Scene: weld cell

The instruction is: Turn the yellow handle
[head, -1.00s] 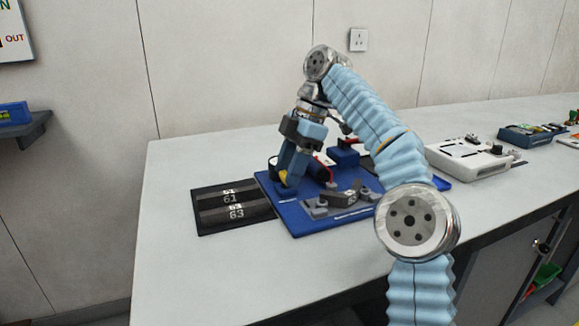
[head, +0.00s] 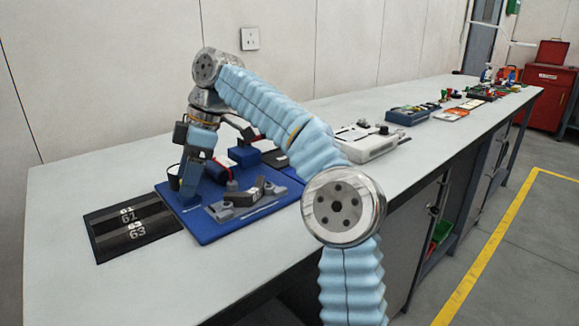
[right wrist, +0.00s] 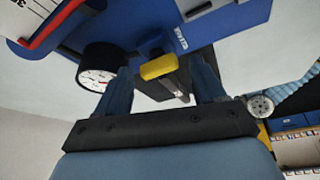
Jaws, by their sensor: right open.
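The yellow handle (right wrist: 159,67) shows in the right wrist view as a short, rounded yellow bar on the blue board (right wrist: 130,22). In the head view I cannot make it out; my right gripper is over that part of the blue board (head: 222,230). My right gripper (head: 187,188) points down at the board's left end. In the right wrist view its two fingers (right wrist: 163,82) are apart, one on each side of the handle, with gaps visible. I cannot tell how far the fingertips are from it in depth. My left gripper is not in view.
A round white-faced gauge (right wrist: 100,68) is close beside one finger. A grey clamp-like fixture (head: 240,196) sits on the board. A black tray marked 61 and 63 (head: 103,215) lies left of it. A white device (head: 366,143) stands farther right. The front left of the bench is clear.

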